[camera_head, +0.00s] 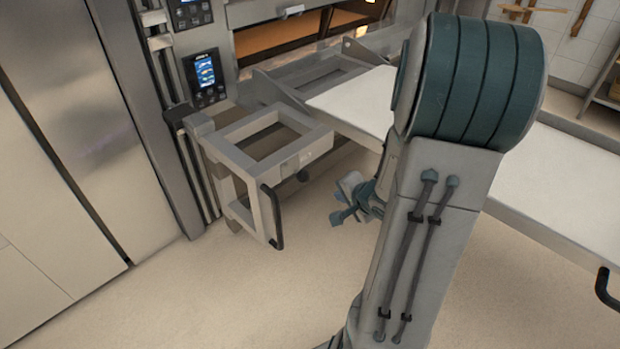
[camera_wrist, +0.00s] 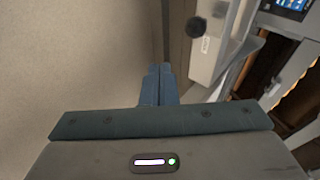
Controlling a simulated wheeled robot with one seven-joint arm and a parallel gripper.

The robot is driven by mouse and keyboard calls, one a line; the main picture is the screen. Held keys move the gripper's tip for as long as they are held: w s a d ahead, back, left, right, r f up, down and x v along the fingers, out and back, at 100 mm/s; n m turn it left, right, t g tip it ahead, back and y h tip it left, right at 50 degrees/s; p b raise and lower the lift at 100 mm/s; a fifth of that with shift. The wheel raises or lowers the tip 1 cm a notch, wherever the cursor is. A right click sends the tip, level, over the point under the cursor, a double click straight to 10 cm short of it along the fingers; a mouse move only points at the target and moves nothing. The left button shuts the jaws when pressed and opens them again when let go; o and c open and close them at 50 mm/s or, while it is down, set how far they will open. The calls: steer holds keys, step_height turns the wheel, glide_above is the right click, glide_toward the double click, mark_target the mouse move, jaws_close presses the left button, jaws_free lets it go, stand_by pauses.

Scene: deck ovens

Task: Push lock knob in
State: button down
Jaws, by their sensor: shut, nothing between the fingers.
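The lock knob (camera_wrist: 195,27) is a small dark round knob on a light metal part beside a white label in the wrist view. In the head view a small dark knob (camera_head: 303,175) shows under the loader's side frame (camera_head: 238,130). My gripper (camera_head: 339,216) is in front of and to the right of that knob, apart from it. In the wrist view my gripper (camera_wrist: 160,69) has its two blue fingers together and empty, with the knob beyond and to the right of the tips. How far in the knob sits cannot be told.
A white loader board (camera_head: 365,100) extends right from the oven opening (camera_head: 285,40). A dark handle (camera_head: 273,215) stands on the frame's near post. Control panels (camera_head: 206,75) and steel doors (camera_head: 70,110) are at left. The floor (camera_head: 220,290) in front is clear.

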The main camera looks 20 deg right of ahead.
mark_target(303, 176)
steer(key=w+a+f+b, duration=0.1)
steer(key=w+f+b, duration=0.1)
steer(key=w, duration=0.3)
steer(key=w+a+f+m+y+b, duration=0.1)
steer(key=w+f+b, duration=0.2)
steer(key=w+b, duration=0.2)
steer(key=shift+w+a+t, duration=0.15)
steer(key=shift+w+t, duration=0.15)
steer(key=shift+w, duration=0.45)
steer(key=shift+f, duration=0.1)
